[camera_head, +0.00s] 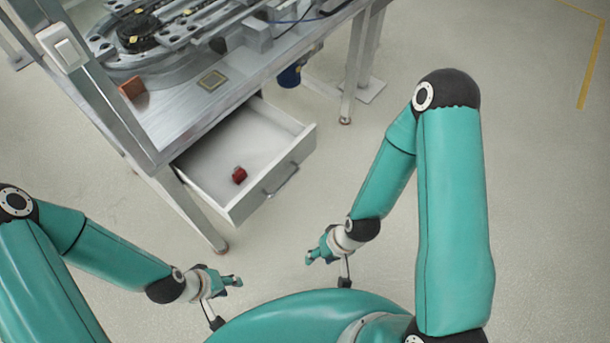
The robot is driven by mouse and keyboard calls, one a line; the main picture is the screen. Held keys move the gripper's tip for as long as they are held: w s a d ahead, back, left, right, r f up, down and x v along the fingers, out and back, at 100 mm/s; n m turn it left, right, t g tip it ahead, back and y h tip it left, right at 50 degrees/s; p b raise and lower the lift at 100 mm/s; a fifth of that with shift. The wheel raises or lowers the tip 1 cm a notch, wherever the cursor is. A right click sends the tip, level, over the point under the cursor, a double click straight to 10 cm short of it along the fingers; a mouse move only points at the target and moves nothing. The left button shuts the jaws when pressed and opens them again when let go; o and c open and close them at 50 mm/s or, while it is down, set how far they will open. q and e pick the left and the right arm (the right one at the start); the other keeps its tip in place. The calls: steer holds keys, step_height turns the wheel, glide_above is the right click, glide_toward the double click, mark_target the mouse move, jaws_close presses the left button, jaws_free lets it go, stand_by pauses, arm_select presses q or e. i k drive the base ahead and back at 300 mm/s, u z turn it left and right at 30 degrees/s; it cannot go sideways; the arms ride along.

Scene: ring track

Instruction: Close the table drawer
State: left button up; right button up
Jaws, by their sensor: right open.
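The table drawer (222,174) is pulled out from under the metal table (180,118). It is white inside, with a grey front and a bar handle (281,181). A small dark red object (239,175) lies in it. My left gripper (236,281) is below and left of the drawer, apart from it; its jaw opening is too small to make out. My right gripper (311,256) is open, below and right of the drawer front, also apart from it. Neither gripper touches the handle, and no held object shows in either.
A ring track (165,62) stands on the table top, with a brown block (132,87) and a small framed square part (212,80) near its edge. A blue bin (290,76) is under the table. The floor around the drawer front is clear.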

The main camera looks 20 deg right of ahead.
mark_target(272, 146)
steer(key=u, duration=0.6)
steer(key=k, duration=0.95)
steer(key=z, duration=0.75)
steer(key=i, duration=1)
steer(key=u, duration=0.05)
